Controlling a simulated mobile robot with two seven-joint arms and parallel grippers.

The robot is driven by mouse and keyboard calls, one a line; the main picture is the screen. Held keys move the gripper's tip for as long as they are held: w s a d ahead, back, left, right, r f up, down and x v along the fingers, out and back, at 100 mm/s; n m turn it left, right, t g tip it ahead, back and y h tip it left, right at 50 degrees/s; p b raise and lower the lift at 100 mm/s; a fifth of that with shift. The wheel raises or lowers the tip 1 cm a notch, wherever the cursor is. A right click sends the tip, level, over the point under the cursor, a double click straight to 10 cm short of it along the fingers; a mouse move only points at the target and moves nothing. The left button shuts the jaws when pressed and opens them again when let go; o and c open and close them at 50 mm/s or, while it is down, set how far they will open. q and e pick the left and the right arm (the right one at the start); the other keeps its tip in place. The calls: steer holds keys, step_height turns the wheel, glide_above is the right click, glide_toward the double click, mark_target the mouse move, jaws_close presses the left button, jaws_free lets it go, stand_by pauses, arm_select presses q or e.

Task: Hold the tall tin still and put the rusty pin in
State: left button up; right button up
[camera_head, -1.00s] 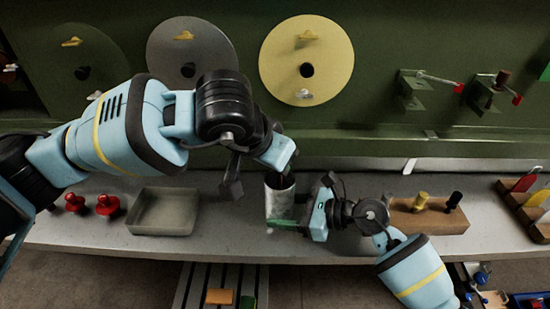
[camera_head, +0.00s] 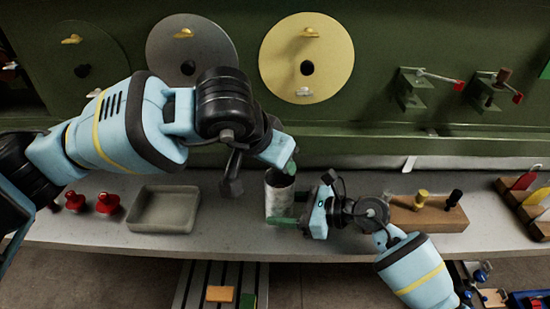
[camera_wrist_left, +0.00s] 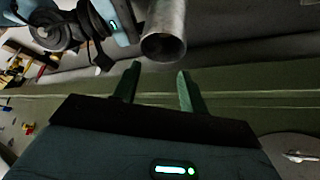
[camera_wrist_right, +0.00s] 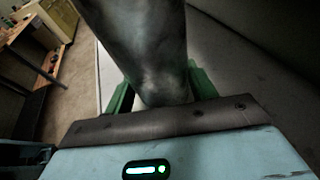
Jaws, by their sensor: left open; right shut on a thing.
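The tall tin (camera_head: 279,199) is a grey, mottled cylinder standing upright on the bench, with a dark open top. My right gripper (camera_head: 286,211) is shut around the tin's side from the right. In the right wrist view the tin (camera_wrist_right: 145,45) fills the space between its green fingers. My left gripper (camera_head: 289,168) is just above the tin's rim, at its far right side. In the left wrist view its green fingers (camera_wrist_left: 159,72) are apart with nothing between them, and the tin's mouth (camera_wrist_left: 163,47) is just beyond. I cannot make out the rusty pin; the inside of the tin is dark.
A wooden block (camera_head: 430,219) with a yellow peg and a black peg stands to the right. The green panel with discs rises behind.

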arm_select(q)
steer(key=shift+r, duration=0.1)
step_height(320, 180, up, 8)
stand_by(0.9)
arm_select(e)
steer(key=o, duration=0.9)
steer(key=shift+c, duration=0.2)
steer(key=shift+d, duration=0.1)
steer(key=v, duration=0.7)
steer(key=shift+s+d+r, duration=0.15)
arm_select(q)
steer(key=shift+s, duration=0.1)
arm_select(e)
steer(key=shift+s, duration=0.1)
